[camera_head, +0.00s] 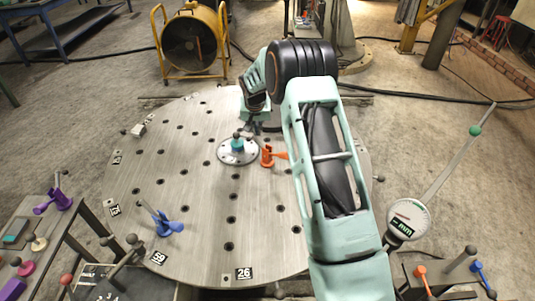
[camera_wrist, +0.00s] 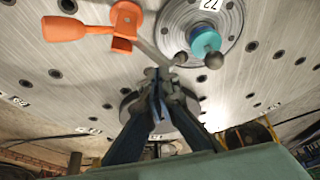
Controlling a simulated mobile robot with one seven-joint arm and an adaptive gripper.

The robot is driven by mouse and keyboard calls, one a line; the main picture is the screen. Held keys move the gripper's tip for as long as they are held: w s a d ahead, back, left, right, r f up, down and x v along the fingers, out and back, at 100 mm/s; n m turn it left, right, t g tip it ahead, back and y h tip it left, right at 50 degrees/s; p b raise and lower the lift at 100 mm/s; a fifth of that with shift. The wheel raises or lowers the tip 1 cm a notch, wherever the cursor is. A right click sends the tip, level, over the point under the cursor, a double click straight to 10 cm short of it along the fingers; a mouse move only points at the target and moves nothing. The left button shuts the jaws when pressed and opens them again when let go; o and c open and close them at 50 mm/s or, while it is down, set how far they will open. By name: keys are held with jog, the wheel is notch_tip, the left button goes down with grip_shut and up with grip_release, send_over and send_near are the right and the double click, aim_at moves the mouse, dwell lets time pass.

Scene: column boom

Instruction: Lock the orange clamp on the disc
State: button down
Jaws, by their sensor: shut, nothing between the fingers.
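The pale metal disc (camera_head: 238,155) with a teal hub lies on the round table. It also shows in the wrist view (camera_wrist: 232,32), with the number 72. The orange clamp (camera_head: 268,157) stands at the disc's right edge in the head view. In the wrist view the orange clamp (camera_wrist: 123,22) has its orange handle reaching left and a grey bar slanting towards the disc. My gripper (camera_wrist: 158,76) is shut and empty. In the head view my gripper (camera_head: 247,118) is just beyond the disc, partly hidden by my arm. Whether it touches anything cannot be told.
The round table (camera_head: 190,190) has many holes. A blue clamp (camera_head: 165,225) stands near its front left edge. A purple clamp (camera_head: 53,200) is on a side bench at left. A dial gauge (camera_head: 407,218) stands at right. A yellow-framed fan (camera_head: 190,40) is behind.

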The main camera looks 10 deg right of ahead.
aim_at(255, 138)
jog(key=shift+f, duration=0.1)
jog(key=shift+w+a+f+b, duration=0.15)
jog(key=shift+f+b, duration=0.85)
jog(key=shift+f, duration=0.1)
jog(key=shift+w+a+f+b, duration=0.15)
jog(key=shift+f+b, duration=0.8)
jog(key=shift+f, duration=0.15)
jog(key=shift+r, duration=0.2)
jog(key=shift+r+p, duration=1.45)
jog(key=shift+r, duration=2.05)
